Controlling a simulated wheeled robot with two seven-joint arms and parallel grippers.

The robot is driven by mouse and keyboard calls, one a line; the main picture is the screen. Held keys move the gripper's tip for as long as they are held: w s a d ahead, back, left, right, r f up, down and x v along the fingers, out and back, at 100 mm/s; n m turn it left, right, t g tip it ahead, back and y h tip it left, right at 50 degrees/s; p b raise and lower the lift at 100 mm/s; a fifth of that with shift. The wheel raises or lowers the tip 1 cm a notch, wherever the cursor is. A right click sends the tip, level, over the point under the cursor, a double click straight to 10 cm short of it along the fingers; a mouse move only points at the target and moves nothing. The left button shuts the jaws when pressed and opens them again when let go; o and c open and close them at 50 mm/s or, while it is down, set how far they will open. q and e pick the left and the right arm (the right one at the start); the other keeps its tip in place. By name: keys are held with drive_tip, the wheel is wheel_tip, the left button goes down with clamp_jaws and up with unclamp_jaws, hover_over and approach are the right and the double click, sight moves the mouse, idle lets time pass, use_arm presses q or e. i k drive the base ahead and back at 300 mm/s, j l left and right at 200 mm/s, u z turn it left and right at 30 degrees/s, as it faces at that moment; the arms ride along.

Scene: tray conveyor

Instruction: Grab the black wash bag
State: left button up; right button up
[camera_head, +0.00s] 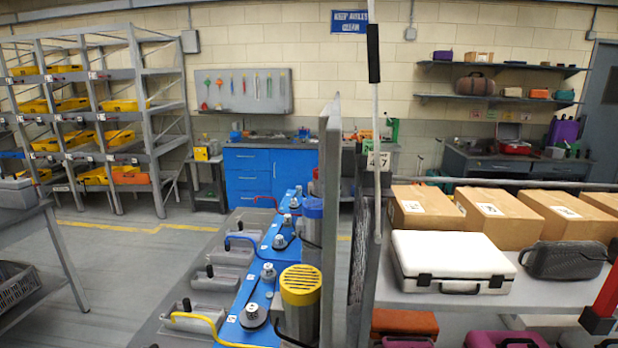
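A dark grey-black soft bag with a wrist strap (566,261), which looks like the wash bag, lies on the grey shelf (380,291) at the right. It sits just right of a white hard case (452,262) with black latches and handle. Cardboard boxes stand close behind it. Its top and front are in plain view. Neither of my grippers shows in this view.
Below the shelf are an orange case (404,323) and magenta cases (506,340). A red upright (608,292) stands at the right edge. A blue conveyor (252,295) with grey trays runs left of the shelf. Open floor (120,270) lies further left.

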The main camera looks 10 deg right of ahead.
sight(547, 259)
drive_tip(key=z, duration=1.8)
drive_tip(key=i+l+z, duration=0.1)
drive_tip(key=i+l, duration=0.2)
drive_tip(key=i+l+z, duration=0.1)
drive_tip(key=i, duration=0.35)
drive_tip(key=i+l+z, duration=0.1)
drive_tip(key=i+l, duration=0.25)
